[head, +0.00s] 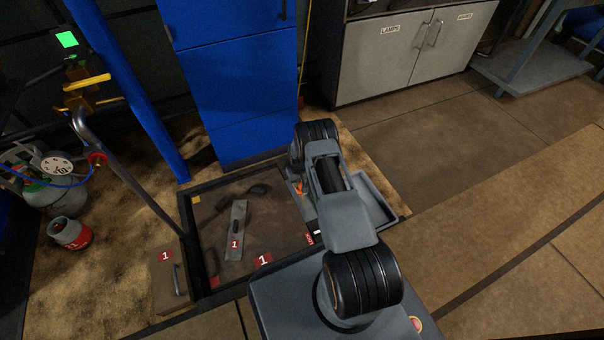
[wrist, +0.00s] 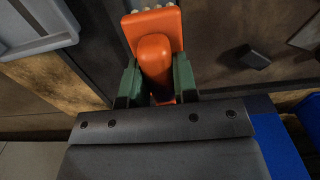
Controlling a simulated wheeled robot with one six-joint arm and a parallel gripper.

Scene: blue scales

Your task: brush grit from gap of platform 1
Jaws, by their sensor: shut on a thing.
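Platform 1 (head: 275,220) is a brown plate with red number 1 labels, set in a dark frame in the floor. A dark gap (head: 206,255) runs along its left side; grit in it is too small to make out. My gripper (wrist: 157,82) is shut on an orange brush (wrist: 155,55), its green fingers on either side of the handle. Pale bristle tips show at the brush's far end. In the head view a bit of the brush (head: 299,187) shows by the platform's right edge, and my arm hides most of the gripper.
A grey tray (head: 377,207) lies right of the platform. A grey plate marked 1 (head: 236,225) and dark lumps (head: 258,190) lie on the platform. A handled cover (head: 170,285) and a bent metal post (head: 130,180) stand left. A blue cabinet (head: 235,90) stands behind.

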